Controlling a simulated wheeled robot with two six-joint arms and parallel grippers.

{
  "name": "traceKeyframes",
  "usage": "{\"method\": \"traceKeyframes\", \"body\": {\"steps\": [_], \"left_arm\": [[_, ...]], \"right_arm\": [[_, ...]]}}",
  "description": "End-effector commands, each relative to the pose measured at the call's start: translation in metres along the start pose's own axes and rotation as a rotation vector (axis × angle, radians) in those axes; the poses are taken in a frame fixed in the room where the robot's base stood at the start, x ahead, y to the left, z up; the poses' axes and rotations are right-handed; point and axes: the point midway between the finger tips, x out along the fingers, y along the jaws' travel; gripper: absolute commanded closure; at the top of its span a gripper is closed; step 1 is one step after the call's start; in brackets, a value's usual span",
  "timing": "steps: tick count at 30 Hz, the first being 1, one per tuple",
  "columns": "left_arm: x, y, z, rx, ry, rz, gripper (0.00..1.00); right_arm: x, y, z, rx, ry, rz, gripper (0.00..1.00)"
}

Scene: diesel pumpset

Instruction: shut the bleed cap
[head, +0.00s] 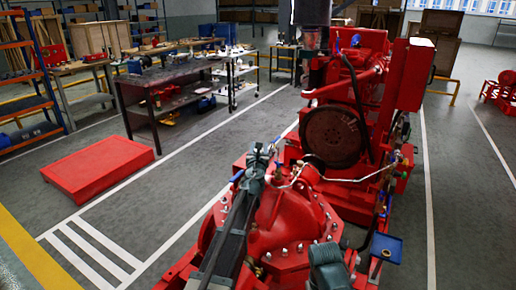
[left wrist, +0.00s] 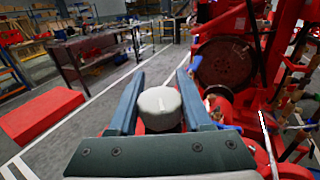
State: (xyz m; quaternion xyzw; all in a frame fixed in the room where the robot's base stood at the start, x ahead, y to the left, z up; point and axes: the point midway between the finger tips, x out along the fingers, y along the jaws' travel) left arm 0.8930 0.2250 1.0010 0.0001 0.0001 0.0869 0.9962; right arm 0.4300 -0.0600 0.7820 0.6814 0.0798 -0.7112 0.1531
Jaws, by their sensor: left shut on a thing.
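The bleed cap, a pale grey round cap (left wrist: 160,106), sits between the two blue-grey fingers of my left gripper (left wrist: 160,98) in the left wrist view. The fingers are shut on its sides. In the head view my left gripper (head: 258,158) is above the red pump casing (head: 290,232), at its far side, and hides the cap. Whether the cap is seated or turned cannot be told. A small blue lever (head: 237,176) is just left of the gripper. My right gripper's fingers are not seen.
The red engine with its dark round flywheel (head: 332,136) stands behind the pump. A pale hose (head: 292,180) runs close to my left gripper. A small blue tray (head: 386,248) is at the right. A red platform (head: 98,168) lies on the floor left, with clear floor between.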

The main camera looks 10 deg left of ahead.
Motion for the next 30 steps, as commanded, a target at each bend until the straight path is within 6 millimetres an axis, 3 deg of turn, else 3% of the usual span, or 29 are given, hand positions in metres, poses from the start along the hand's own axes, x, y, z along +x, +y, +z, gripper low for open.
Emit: {"method": "traceKeyframes", "body": {"steps": [22,23,27,30], "left_arm": [[-0.0003,-0.0027,-0.0001,-0.001,0.000,-0.073,1.00],[-0.0002,-0.0027,-0.0001,-0.001,0.000,-0.073,0.45],[-0.0001,-0.0026,-0.0001,-0.001,0.000,-0.072,0.20],[-0.0001,-0.0025,0.0000,-0.001,0.000,-0.072,0.20]], "right_arm": [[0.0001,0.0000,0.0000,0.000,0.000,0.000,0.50],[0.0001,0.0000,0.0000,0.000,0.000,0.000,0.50],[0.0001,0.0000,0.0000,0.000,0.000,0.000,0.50],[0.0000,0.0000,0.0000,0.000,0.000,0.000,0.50]]}}
